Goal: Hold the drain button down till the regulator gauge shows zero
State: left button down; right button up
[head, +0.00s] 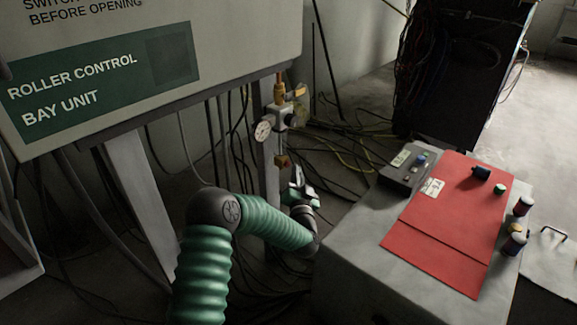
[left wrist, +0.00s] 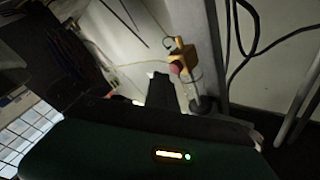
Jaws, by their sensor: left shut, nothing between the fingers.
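The regulator (head: 279,118) is mounted on the metal post below the control cabinet, with a yellow fitting above it. Its round white gauge (head: 262,131) faces me, but the needle is too small to read. A small brownish-brass part (head: 282,161) hangs beneath the regulator. My left gripper (head: 297,184) is shut and empty, a little below that part. In the left wrist view, a red round button-like end (left wrist: 176,69) shows on a yellow fitting, just beyond my dark shut fingers (left wrist: 161,88). I see a gap between them, but cannot judge its depth. My right gripper is out of view.
The roller control cabinet (head: 150,50) overhangs at upper left. Loose cables (head: 345,145) cover the floor behind the post. A grey bench (head: 350,245) at right bears a red folder (head: 450,225), a dark control box (head: 405,168) and several small cylinders.

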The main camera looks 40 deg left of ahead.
pick_arm(q)
jog(key=shift+a, duration=0.1)
dwell(0.3)
jog(key=shift+a+r+p, duration=0.1)
jog(key=shift+a+p, duration=0.2)
jog(key=shift+a, duration=0.5)
dwell(1.5)
jog(key=shift+d, duration=0.1)
jog(key=shift+d+p, duration=0.35)
jog(key=shift+d, duration=0.45)
